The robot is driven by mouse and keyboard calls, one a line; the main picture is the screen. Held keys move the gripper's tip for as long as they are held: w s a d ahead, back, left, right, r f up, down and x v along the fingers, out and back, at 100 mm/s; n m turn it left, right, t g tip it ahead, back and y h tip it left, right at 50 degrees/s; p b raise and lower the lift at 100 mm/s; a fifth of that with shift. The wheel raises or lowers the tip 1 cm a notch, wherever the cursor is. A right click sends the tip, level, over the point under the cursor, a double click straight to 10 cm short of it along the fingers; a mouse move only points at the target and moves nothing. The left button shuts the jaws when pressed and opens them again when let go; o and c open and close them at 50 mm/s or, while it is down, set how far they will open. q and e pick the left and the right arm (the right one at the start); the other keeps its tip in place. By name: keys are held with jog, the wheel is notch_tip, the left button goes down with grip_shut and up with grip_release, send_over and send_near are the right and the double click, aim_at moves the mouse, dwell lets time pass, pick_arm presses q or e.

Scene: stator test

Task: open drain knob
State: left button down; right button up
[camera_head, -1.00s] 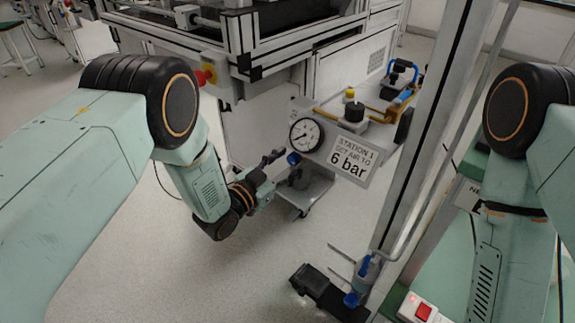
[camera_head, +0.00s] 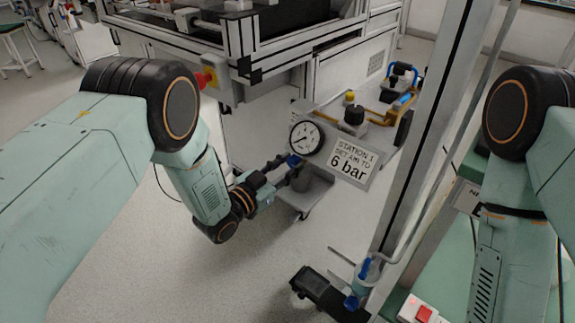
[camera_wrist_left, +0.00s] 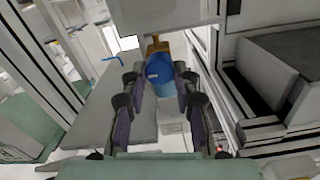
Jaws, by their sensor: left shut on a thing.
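The blue drain knob (camera_head: 293,160) sits below the round white pressure gauge (camera_head: 306,138) on the station panel. In the left wrist view the knob (camera_wrist_left: 160,68) hangs under a brass fitting (camera_wrist_left: 158,47), between my fingertips. My left gripper (camera_head: 286,167) reaches it from the left and is shut on it. In the wrist view its dark fingers (camera_wrist_left: 158,90) stand on both sides of the knob. The fingers partly hide the knob in the head view. My right arm comes in at the right, but its gripper is out of view.
A "6 bar" sign (camera_head: 350,160) hangs right of the gauge. A black knob (camera_head: 354,113) and blue-handled parts (camera_head: 402,72) lie behind. A grey metal post (camera_head: 425,130) stands to the right. A red switch (camera_head: 423,313) is at the bottom right. Floor left of the panel is clear.

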pick_arm(q)
jog(key=n+p, duration=0.1)
jog(key=n, duration=0.2)
jog(key=shift+p, duration=0.4)
jog(key=shift+a+n+p, duration=0.1)
jog(key=shift+n+p, duration=0.6)
jog(key=shift+n, duration=1.2)
jog(key=shift+f, duration=0.1)
jog(key=c, duration=1)
grip_release()
jog(key=v, duration=1.2)
